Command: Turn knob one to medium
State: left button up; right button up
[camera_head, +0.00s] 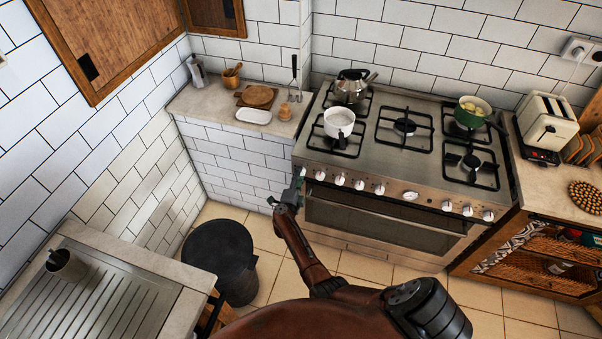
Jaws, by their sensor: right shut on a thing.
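The steel stove (375,172) stands against the back wall with a row of white knobs along its front panel. The leftmost knob (304,172) is at the left end of the panel and is partly covered by my right gripper (298,181). My right gripper is shut on this knob; its exact turn angle is too small to read. The neighbouring knobs (320,175) stand free to its right. My left gripper is not in view.
A white pot (339,121) and a kettle (351,86) stand on the left burners, a green pot (470,112) at the back right. A dark round bin (219,252) stands on the floor left of my arm. The oven door (385,222) is shut.

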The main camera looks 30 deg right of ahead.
jog(key=shift+w+a+f+n+g+h+p, duration=0.1)
jog(key=shift+n+g+h+p, duration=0.3)
jog(key=shift+n, duration=1.45)
jog(key=shift+s+d+r+n+g+p, duration=0.15)
jog(key=shift+n+p, duration=0.55)
jog(key=shift+n, duration=1.2)
jog(key=shift+w+a+f+n+g+h+p, duration=0.2)
jog(key=shift+n+p, duration=0.35)
jog(key=shift+n, duration=1.3)
jog(key=o, duration=1.2)
jog(key=shift+c, duration=0.2)
